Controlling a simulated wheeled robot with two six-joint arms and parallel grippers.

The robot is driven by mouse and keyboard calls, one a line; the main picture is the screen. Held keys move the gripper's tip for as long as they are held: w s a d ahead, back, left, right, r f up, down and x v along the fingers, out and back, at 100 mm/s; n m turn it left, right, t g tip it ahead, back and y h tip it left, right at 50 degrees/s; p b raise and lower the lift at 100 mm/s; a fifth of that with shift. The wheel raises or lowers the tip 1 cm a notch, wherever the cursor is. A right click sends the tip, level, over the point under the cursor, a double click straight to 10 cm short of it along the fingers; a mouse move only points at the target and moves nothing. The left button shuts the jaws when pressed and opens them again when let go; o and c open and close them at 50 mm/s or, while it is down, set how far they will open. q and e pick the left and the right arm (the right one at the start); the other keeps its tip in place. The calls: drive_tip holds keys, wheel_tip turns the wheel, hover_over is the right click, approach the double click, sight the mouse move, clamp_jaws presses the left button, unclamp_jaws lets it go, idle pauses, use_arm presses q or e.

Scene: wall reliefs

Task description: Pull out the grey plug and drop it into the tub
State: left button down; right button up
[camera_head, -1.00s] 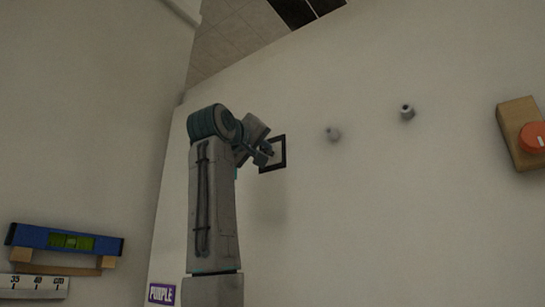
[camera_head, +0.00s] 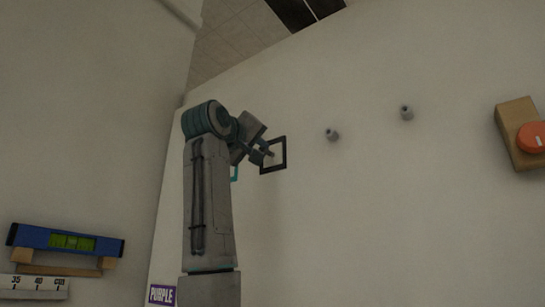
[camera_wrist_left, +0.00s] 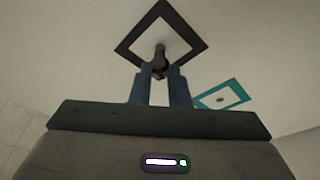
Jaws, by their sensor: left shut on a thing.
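My left gripper (camera_head: 266,152) is shut on the grey plug at the black square frame (camera_head: 284,154) on the wall. In the left wrist view the plug (camera_wrist_left: 160,56) stands out, dark, beyond the fingertips (camera_wrist_left: 160,74), with the black frame (camera_wrist_left: 186,25) around it. I cannot tell whether its far end is still in the wall. The tub is not in view, nor is my right gripper.
Two grey pegs (camera_head: 332,134) (camera_head: 406,113) stick out to the right. A wooden block (camera_head: 515,112) carries an orange knob (camera_head: 531,137). A teal frame (camera_wrist_left: 240,91) is beside the black one. A blue level (camera_head: 65,240) and a PURPLE sign (camera_head: 161,294) are at lower left.

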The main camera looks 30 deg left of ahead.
use_arm(q)
drive_tip(key=s+b, duration=0.1)
drive_tip(key=s, duration=0.3)
drive_tip(key=shift+a, duration=0.15)
drive_tip(key=shift+w, duration=0.1)
idle(0.7)
